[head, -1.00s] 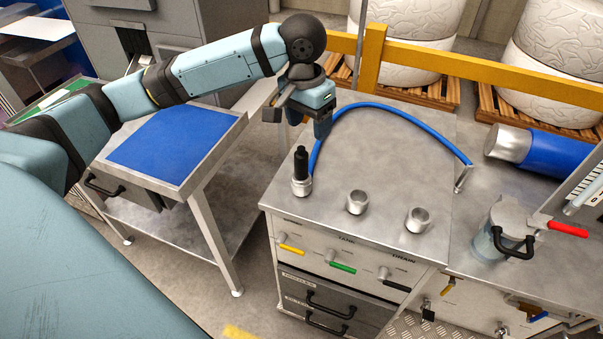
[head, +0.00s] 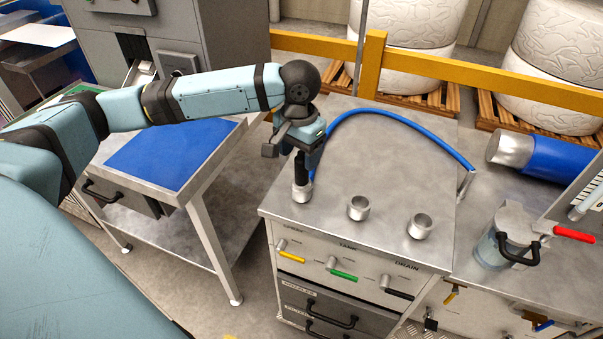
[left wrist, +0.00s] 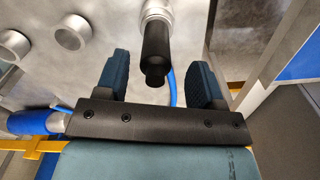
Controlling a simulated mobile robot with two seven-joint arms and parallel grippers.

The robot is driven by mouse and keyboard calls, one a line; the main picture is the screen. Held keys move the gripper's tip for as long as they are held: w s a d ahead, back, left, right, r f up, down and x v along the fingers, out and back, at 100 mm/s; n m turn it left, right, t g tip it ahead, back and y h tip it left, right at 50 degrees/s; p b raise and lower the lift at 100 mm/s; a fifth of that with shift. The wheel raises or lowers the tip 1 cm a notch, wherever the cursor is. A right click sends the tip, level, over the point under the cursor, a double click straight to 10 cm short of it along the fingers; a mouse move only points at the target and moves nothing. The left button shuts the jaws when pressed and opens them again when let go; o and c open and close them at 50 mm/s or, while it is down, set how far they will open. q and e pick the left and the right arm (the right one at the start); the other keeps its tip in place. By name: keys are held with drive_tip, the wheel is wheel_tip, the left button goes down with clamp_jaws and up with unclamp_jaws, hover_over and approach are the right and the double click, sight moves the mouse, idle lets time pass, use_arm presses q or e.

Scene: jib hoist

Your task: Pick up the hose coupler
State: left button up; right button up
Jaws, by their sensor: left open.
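The hose coupler (head: 302,187) has a black upper grip and a silver lower end. It stands upright at the leftmost silver port on the metal bench top (head: 385,180). The blue hose (head: 400,125) runs from beside it in an arc to a fitting at the right. My left gripper (head: 311,155) is open, pointing down over the coupler and partly hiding its top. In the left wrist view the black grip (left wrist: 155,50) lies between the two open blue fingers, with a gap on both sides. My right gripper is out of view.
Two empty silver ports (head: 358,207) and (head: 420,225) stand to the right on the bench top. Yellow, green and black valve levers (head: 342,275) are on the front panel. A jug with a black handle (head: 508,240) stands further right. A yellow rail (head: 430,72) runs behind.

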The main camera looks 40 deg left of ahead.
sight(301, 165)
use_arm(q)
drive_tip(key=f, duration=0.4)
drive_tip(key=shift+w+d, duration=0.1)
drive_tip(key=shift+d, duration=0.1)
drive_tip(key=shift+r, duration=0.15)
drive_tip(key=c, duration=1.1)
drive_tip(key=shift+o, duration=0.2)
